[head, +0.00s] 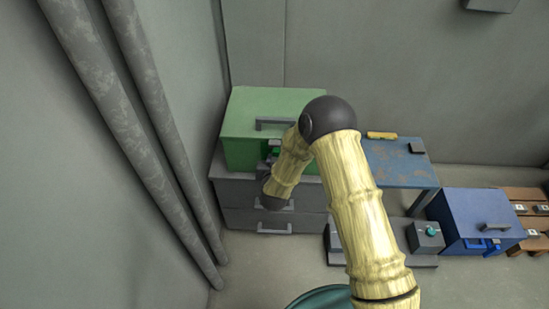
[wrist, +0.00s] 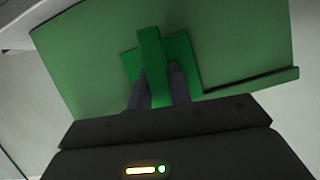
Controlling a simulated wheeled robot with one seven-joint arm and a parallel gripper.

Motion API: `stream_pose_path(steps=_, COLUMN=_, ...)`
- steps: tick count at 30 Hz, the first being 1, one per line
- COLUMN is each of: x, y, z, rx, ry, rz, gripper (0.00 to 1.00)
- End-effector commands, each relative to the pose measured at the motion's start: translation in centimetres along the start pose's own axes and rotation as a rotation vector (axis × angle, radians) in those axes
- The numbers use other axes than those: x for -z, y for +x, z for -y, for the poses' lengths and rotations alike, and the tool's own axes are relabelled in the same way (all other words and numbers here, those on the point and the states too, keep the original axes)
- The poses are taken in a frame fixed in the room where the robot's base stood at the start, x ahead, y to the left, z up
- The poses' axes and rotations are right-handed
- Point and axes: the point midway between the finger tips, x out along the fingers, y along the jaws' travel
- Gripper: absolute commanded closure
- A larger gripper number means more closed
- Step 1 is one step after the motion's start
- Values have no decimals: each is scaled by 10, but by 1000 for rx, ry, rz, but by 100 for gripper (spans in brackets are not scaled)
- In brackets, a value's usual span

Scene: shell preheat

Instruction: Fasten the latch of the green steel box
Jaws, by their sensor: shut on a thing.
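The green steel box (head: 245,112) stands on a grey drawer cabinet in the head view, its lid down. Its green front fills much of the wrist view (wrist: 80,62). The green latch lever (wrist: 150,55) stands out in front of a darker green plate (wrist: 182,52) on that front. My gripper (wrist: 158,78) is shut on the lever, with one grey finger on each side of it. In the head view my arm hides most of the latch and the gripper. Whether the latch is fastened cannot be told.
The grey drawer cabinet (head: 240,218) has bar handles. A blue table (head: 398,165) with a yellow item (head: 382,135) stands to the right. Beyond it is a blue box (head: 470,215) with a handle and latch. Thick pipes (head: 150,110) run along the left wall.

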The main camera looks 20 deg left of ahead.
Motion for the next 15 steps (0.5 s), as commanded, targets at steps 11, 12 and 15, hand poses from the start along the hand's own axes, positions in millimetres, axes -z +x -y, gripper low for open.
stream_pose_path(steps=11, x=-3, y=0, z=-1, rx=-50, ry=-120, rz=7, gripper=100)
stream_pose_path(steps=12, x=-3, y=0, z=-1, rx=-51, ry=-123, rz=7, gripper=100)
stream_pose_path(steps=15, x=-4, y=0, z=-1, rx=-53, ry=-127, rz=8, gripper=100)
